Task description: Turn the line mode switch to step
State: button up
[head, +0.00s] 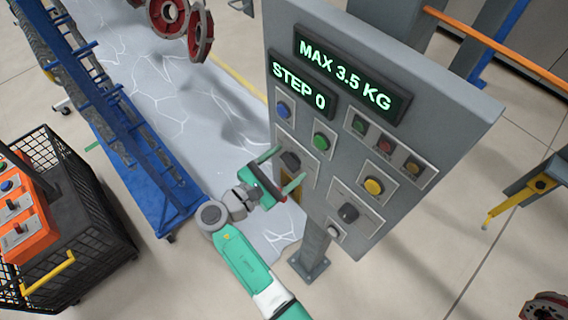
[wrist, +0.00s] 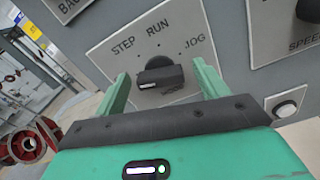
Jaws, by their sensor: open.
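The line mode switch is a black knob (wrist: 160,76) on a light plate (wrist: 120,50) marked STEP, RUN and JOG. STEP is at the upper left, RUN at the top and JOG at the right. The knob's grip bar lies nearly level in the wrist view; which label it points to I cannot tell. In the head view the knob (head: 290,160) is at the panel's lower left. My gripper (wrist: 160,80) is open, with one green finger on each side of the knob. In the head view my gripper (head: 281,170) is close against the panel; contact is unclear.
The grey panel (head: 440,110) has a "STEP 0" display (head: 300,86), a "MAX 3.5 KG" display (head: 350,75), and several buttons. Another black knob (head: 348,212) sits lower right, labelled SPEED in the wrist view. A blue frame (head: 130,130) and black crate (head: 80,250) stand left.

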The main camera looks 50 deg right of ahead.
jog(key=shift+c, duration=0.2)
jog(key=c, duration=0.9)
jog(key=shift+c, duration=0.2)
jog(key=m+b, duration=0.3)
jog(key=m, duration=0.2)
jog(key=shift+f, duration=0.15)
jog(key=shift+m+b, duration=1.5)
jog(key=shift+m, duration=0.8)
jog(key=o, duration=1)
